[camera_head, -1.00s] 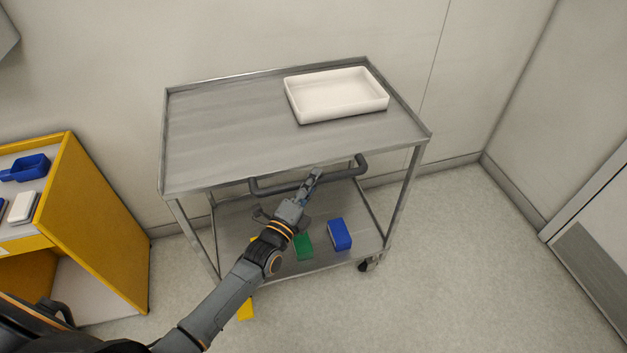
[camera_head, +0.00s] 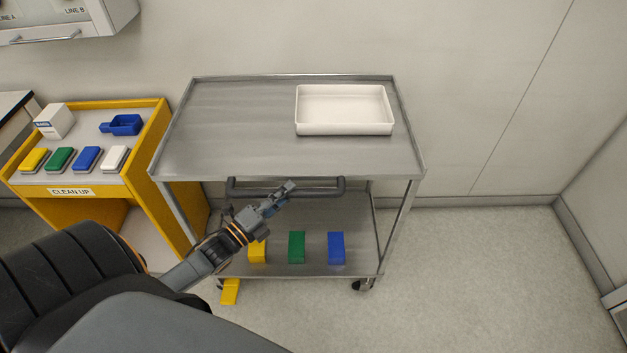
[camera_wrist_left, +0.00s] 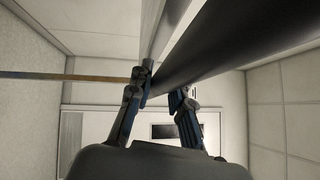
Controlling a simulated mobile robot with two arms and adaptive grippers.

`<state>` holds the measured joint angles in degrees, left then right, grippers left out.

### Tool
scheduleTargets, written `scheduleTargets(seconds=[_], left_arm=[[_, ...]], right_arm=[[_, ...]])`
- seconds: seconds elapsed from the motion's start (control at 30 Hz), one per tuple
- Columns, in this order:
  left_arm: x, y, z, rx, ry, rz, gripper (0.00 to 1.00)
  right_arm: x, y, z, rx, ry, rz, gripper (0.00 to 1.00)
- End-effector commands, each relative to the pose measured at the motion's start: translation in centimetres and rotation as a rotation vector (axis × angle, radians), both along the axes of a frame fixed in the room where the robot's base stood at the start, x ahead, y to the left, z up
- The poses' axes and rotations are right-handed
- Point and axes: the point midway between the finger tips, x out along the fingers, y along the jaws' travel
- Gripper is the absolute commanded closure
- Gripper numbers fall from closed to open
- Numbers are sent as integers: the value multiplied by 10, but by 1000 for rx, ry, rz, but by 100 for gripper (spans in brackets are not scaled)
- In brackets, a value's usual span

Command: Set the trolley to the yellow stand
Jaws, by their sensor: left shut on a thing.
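The grey metal trolley (camera_head: 250,130) stands in the middle of the head view, its left side close beside the yellow stand (camera_head: 158,150), which is labelled CLEAN UP. In the picture the trolley's left edge overlaps the stand's right side; whether they touch I cannot tell. My left gripper (camera_head: 284,191) is shut on the trolley's dark handle (camera_head: 320,190) at the front edge. In the left wrist view the handle (camera_wrist_left: 230,45) runs as a dark bar between the fingers (camera_wrist_left: 162,92). My right gripper is out of view.
A white tray (camera_head: 345,128) is on the trolley top; yellow, green (camera_head: 297,247) and blue blocks are on its lower shelf. A yellow piece (camera_head: 230,291) is low by its front left corner. The stand holds several coloured items. Floor (camera_head: 470,270) at right is clear.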

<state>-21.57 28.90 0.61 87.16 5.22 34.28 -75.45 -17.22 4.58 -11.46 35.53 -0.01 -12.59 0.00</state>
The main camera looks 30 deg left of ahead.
Motion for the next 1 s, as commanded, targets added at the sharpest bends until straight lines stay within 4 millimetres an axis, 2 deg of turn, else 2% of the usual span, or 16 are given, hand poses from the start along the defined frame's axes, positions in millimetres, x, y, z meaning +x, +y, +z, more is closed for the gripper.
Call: scheduleTargets(seconds=[0.1,0.3,0.8,0.83,0.93,1.0], left_arm=[[-12,18,-2,2,6,4,100],[-22,34,-2,1,5,3,100],[-26,40,-2,1,4,6,100],[-26,40,-2,1,4,6,77],[-26,40,-2,1,4,5,57],[-26,39,-1,1,2,3,57]], right_arm=[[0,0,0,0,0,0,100],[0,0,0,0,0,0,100],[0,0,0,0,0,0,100],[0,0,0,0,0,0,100],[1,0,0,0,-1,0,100],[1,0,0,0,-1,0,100]])
